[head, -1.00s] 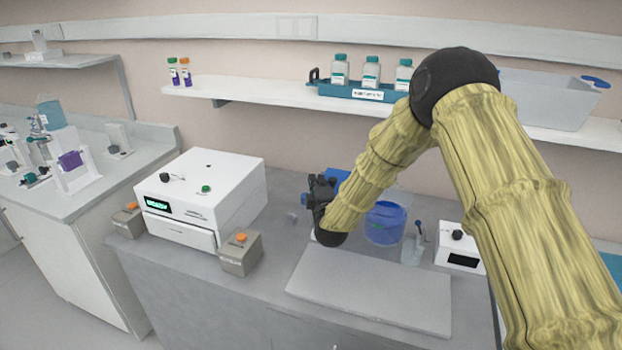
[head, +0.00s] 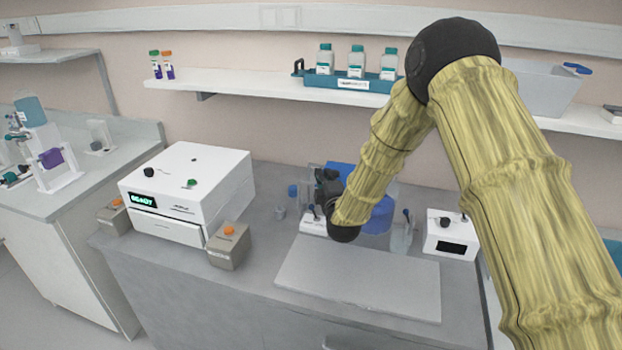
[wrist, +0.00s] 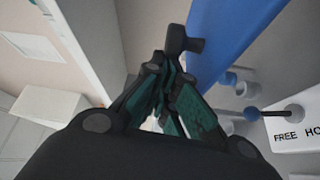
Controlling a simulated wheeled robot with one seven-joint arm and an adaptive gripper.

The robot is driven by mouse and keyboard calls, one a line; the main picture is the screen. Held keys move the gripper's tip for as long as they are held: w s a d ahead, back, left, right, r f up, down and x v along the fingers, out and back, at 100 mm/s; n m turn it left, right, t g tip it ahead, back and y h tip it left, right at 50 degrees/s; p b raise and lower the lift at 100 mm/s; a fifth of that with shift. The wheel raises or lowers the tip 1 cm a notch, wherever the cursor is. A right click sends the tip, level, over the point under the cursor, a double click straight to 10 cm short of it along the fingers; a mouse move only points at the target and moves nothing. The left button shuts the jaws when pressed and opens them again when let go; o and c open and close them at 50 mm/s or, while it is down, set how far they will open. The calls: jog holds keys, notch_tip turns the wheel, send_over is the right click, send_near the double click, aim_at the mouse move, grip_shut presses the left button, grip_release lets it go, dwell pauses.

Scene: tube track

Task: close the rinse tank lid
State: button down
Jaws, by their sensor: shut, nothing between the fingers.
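A blue panel (head: 342,171), which looks like the raised rinse tank lid, stands behind my gripper in the head view. It also fills the upper middle of the wrist view (wrist: 235,35). My gripper (head: 324,186) is shut and empty, in front of the panel's left side. In the wrist view its closed fingers (wrist: 170,62) point up toward the panel's left edge. A small dark piece (wrist: 184,42) is at the fingertips beside that edge; I cannot tell whether they touch. My arm hides most of the tank body.
A round blue vessel (head: 378,220) is partly behind my forearm. A white block (head: 313,222) with blue-topped parts is near my gripper. A white instrument (head: 188,190) stands left, a small white box (head: 450,236) right. A flat grey board (head: 360,282) is in front, clear.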

jog(key=s+d+b, duration=0.1)
jog(key=d, duration=0.2)
jog(key=s+d+b, duration=0.1)
jog(key=d, duration=0.2)
jog(key=s+d+b, duration=0.1)
jog(key=d, duration=0.3)
jog(key=shift+s, duration=0.15)
jog(key=shift+d, duration=0.1)
